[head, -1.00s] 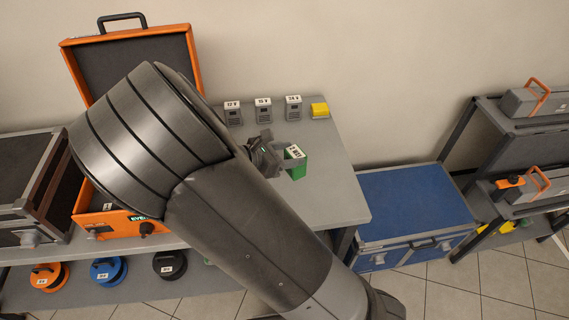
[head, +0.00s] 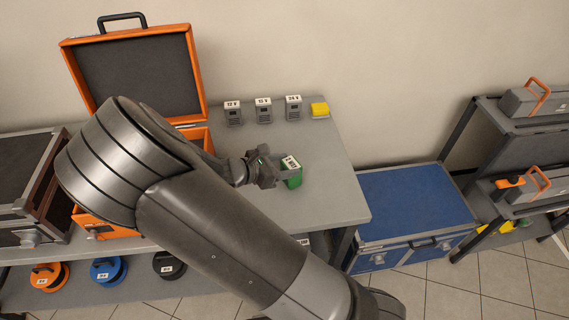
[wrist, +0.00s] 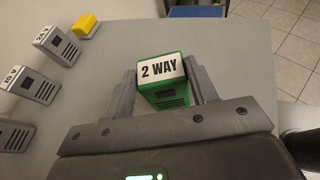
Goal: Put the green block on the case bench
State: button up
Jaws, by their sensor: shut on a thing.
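The green block (head: 292,180) has a white top label and is between my gripper's fingers (head: 281,173). In the wrist view the label on the green block (wrist: 163,85) reads "2 WAY", and the fingers of my gripper (wrist: 164,82) lie along both its sides, shut on it. The block is over the bare right part of the grey bench (head: 335,200), which bears an open orange case (head: 140,75). I cannot tell whether the block's underside touches the bench top.
Several grey labelled blocks, such as one at the back (head: 263,112), and a yellow block (head: 320,110) stand along the bench's rear. A blue case (head: 412,205) stands beyond the right edge. Grey shelving (head: 520,150) is farther right. The bench's right front area is clear.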

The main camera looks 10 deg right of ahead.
jog(key=o, duration=1.5)
jog(key=shift+r, duration=0.2)
jog(key=v, duration=1.2)
jog(key=s+d+r+m+g+y, duration=0.2)
jog(key=s+d+r+m+y, duration=0.15)
jog(key=d+m, duration=0.2)
jog(key=s+d+r+m+g+y, duration=0.3)
jog(key=d+m+y, duration=0.1)
jog(key=d+m, duration=0.15)
jog(key=s+d+r+m+t+y, duration=0.5)
jog(key=s+r+m, duration=0.5)
jog(key=r+m, duration=0.1)
jog(key=shift+s+d, duration=0.15)
jog(key=shift+s, duration=0.05)
